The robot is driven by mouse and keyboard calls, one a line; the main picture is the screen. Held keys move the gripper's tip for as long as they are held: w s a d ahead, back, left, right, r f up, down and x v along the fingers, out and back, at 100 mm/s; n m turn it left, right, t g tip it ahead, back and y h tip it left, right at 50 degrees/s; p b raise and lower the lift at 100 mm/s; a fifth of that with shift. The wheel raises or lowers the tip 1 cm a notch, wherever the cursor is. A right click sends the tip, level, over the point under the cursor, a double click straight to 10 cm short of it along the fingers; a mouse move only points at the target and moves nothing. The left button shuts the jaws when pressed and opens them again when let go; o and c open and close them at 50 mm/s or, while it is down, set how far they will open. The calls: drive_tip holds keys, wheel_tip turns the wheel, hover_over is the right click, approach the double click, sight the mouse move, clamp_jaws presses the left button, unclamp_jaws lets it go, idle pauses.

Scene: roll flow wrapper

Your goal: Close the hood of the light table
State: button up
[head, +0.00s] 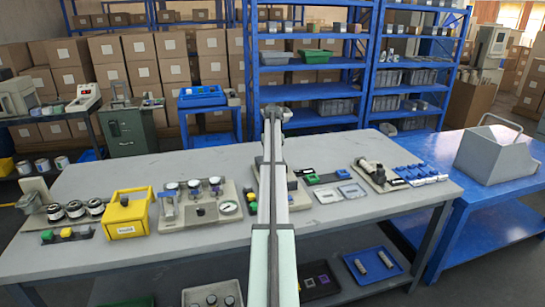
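No object in the head view clearly reads as a light table with a hood, so I cannot tell which one it is or how its hood stands. A grey sloped housing with a raised loop handle (497,153) stands on the blue table at the right. My arm reaches up the middle of the picture, over the grey workbench. My gripper (274,114) appears small at the arm's far end, beyond the bench top and apart from the grey housing. Its fingers are too small to make out.
The grey workbench (330,225) carries a yellow box (128,213), a gauge panel (200,210), black rollers at the left and blue-topped parts at the right. The blue table (490,197) has bare room around the housing. Blue shelves (310,91) and stacked cartons stand behind.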

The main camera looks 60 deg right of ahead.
drive_tip(key=shift+c, duration=0.2)
clamp_jaws()
idle(0.4)
